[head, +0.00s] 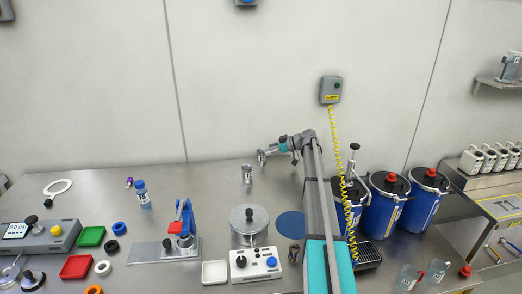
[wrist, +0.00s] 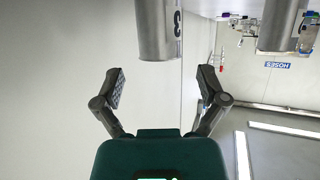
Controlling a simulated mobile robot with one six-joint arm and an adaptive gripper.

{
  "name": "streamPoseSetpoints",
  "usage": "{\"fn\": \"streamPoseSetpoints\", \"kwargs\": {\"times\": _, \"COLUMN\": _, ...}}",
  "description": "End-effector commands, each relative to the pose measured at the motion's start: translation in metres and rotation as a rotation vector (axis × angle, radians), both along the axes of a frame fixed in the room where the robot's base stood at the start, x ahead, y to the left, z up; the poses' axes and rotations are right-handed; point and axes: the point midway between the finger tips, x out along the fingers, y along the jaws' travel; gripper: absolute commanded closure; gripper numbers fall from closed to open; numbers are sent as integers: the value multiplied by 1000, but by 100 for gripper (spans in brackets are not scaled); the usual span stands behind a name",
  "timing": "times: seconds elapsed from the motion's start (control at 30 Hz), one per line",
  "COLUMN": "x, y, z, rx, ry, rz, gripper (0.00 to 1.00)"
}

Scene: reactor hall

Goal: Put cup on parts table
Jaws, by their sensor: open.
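A small metal cup (head: 247,174) with dark marking stands upright towards the back of the steel table (head: 215,177). In the wrist view a metal cup (wrist: 157,30) marked "3" shows upside down, just beyond the fingertips and between their lines. My gripper (head: 262,156) is at the end of my arm, above and slightly right of the cup in the head view. In the wrist view my gripper (wrist: 161,77) has its fingers spread with nothing between them. I cannot tell which surface is the parts table.
A lidded metal pot (head: 249,222), a white control box (head: 255,265) and a press (head: 182,225) stand in front. Blue drums (head: 385,203) with a yellow coiled cable (head: 341,150) stand right. A side table (head: 500,206) holds several containers. Bare steel surrounds the back cup.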

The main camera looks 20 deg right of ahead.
Motion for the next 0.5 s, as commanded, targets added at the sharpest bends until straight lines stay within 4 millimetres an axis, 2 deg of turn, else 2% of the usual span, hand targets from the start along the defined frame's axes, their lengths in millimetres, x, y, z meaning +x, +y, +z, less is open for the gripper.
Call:
{"fn": "streamPoseSetpoints", "kwargs": {"times": 0.03, "x": -6, "y": -7, "z": 7, "rx": 0, "ry": 0, "rz": -1, "gripper": 8}}
{"fn": "streamPoseSetpoints", "kwargs": {"times": 0.3, "x": -31, "y": -39, "z": 23, "rx": 1, "ry": 1, "rz": -2, "gripper": 8}}
{"fn": "streamPoseSetpoints", "kwargs": {"times": 0.5, "x": -43, "y": -54, "z": 30, "rx": 1, "ry": 1, "rz": 0, "gripper": 8}}
